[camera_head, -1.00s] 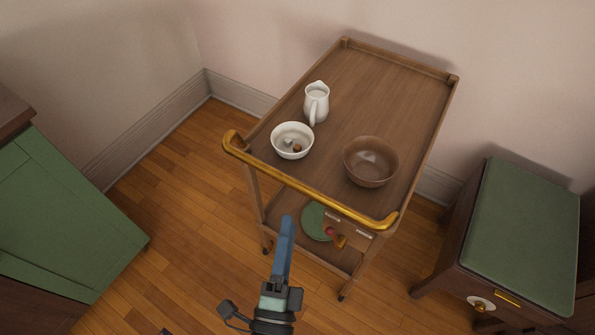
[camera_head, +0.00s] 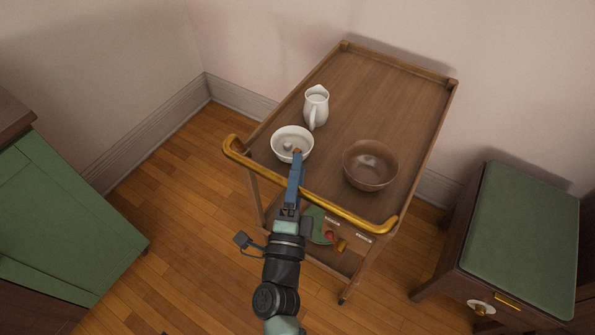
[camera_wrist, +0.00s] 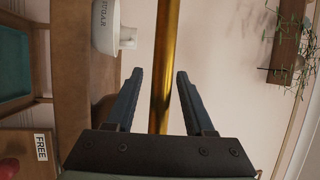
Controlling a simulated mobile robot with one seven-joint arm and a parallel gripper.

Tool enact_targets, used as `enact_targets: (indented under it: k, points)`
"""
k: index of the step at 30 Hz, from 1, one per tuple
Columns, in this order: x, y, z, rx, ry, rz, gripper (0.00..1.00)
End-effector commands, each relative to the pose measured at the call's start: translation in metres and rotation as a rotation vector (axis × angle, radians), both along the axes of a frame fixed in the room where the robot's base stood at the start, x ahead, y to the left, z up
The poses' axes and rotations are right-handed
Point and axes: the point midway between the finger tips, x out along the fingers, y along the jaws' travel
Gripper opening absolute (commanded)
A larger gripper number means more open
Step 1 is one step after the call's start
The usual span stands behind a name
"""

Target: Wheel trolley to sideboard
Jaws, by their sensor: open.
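The wooden two-shelf trolley (camera_head: 385,82) stands close to the back wall. Its brass handle bar (camera_head: 345,203) spans the near end and also shows in the wrist view (camera_wrist: 163,40). My gripper (camera_head: 297,165) is at the handle, left of its middle. In the wrist view my gripper (camera_wrist: 160,73) is open, with the bar running between its two fingers and a gap visible on both sides. A green-fronted cabinet with a dark wood top (camera_head: 60,215) is at the left; I cannot tell whether it is the sideboard.
A white jug (camera_head: 317,105), a white bowl (camera_head: 290,140) with small items, and a brown bowl (camera_head: 370,165) stand on the top shelf. The lower shelf holds a green round thing, partly hidden. A green-topped wooden piece (camera_head: 525,235) stands right. Floor (camera_head: 165,215) is clear between cabinet and trolley.

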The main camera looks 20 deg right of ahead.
Motion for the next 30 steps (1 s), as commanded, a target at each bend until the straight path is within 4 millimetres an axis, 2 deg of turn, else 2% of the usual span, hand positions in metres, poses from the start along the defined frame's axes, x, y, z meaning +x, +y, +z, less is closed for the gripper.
enact_targets:
  k: [2, 9, 11, 30]
  points:
    - [-0.0002, 0.0001, 0.0000, 0.000, 0.000, 0.000, 0.52]
    - [-0.0003, 0.0003, -0.0001, 0.000, 0.000, 0.000, 0.08]
    - [-0.0003, 0.0003, 0.0000, 0.000, 0.000, 0.000, 0.00]
    - [-0.0004, 0.0006, -0.0002, 0.000, 0.000, 0.000, 0.00]
